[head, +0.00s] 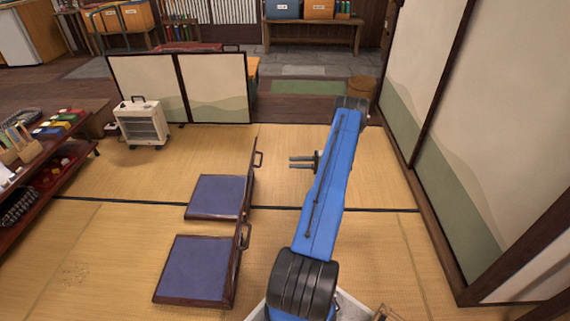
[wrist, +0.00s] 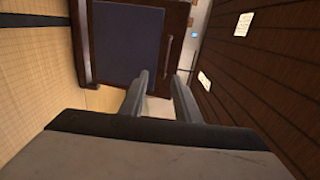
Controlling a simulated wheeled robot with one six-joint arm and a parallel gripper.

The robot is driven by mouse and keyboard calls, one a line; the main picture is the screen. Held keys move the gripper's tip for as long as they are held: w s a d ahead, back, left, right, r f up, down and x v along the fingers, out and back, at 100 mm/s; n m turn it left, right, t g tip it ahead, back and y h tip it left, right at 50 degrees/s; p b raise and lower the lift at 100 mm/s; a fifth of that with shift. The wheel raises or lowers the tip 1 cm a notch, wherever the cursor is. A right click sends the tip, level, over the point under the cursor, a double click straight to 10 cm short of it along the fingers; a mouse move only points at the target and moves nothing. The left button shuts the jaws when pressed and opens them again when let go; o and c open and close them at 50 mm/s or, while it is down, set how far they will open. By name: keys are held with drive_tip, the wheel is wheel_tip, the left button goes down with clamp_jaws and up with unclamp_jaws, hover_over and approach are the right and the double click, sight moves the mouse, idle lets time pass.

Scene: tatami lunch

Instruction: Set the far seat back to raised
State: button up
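The far seat (head: 214,197) is a low floor chair with a blue cushion in a dark wood frame. Its back (head: 251,185) shows nearly edge-on at the seat's right side and stands about upright; its exact tilt is hard to tell. A handle (head: 259,159) sticks out to the right near its top. My gripper (head: 302,162) is to the right of that handle, fingers pointing at it, open and empty, with a gap between. In the wrist view a blue, wood-framed panel (wrist: 127,42) with a handle (wrist: 168,50) lies ahead of the open fingers (wrist: 161,77).
A similar near seat (head: 193,268) with its own handled back (head: 238,262) stands closer to me. A white heater (head: 141,124) and a low folding screen (head: 215,88) are beyond. A shelf (head: 60,172) is at left, sliding panels (head: 465,130) at right. Tatami around my gripper is clear.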

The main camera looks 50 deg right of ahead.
drive_tip(key=shift+v, duration=1.4)
